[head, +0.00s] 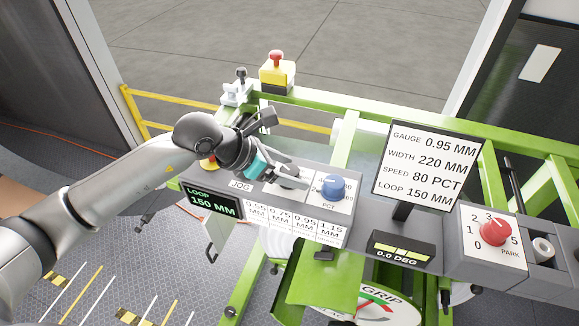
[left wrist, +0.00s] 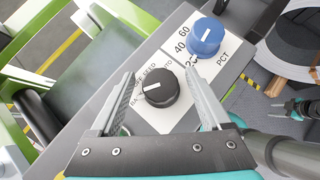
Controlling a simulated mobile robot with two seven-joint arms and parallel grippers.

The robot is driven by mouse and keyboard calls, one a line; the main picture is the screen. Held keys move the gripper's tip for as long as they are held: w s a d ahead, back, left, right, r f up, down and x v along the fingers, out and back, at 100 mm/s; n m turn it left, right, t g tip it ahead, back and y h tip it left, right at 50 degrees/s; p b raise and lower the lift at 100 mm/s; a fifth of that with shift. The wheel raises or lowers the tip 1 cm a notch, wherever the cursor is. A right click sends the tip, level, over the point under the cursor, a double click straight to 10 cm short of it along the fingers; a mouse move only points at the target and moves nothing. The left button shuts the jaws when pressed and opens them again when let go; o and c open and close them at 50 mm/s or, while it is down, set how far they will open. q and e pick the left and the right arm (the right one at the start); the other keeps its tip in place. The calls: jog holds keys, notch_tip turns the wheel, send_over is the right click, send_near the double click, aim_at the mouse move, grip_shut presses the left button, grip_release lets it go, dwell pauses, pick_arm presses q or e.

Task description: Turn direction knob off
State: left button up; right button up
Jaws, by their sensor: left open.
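The direction knob (left wrist: 158,88) is black with a white pointer line, on a white label plate with partly hidden lettering that includes FEED. My left gripper (left wrist: 163,76) is open, with one finger on each side of the knob in the left wrist view. A gap shows between knob and fingers; I cannot tell the height of the fingertips over the panel. In the head view my left gripper (head: 302,178) reaches over the panel from the left and mostly hides the knob. A small black and teal part (left wrist: 292,107), probably my right gripper, shows at the wrist view's right edge.
A blue PCT knob (head: 333,186) sits just right of the direction knob; it also shows in the left wrist view (left wrist: 206,37). A settings sign (head: 426,166), a red knob (head: 495,232) and a LOOP display (head: 211,202) share the bench. A red-topped yellow button box (head: 277,73) stands behind.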

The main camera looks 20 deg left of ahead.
pick_arm(q)
grip_shut()
dwell(0.8)
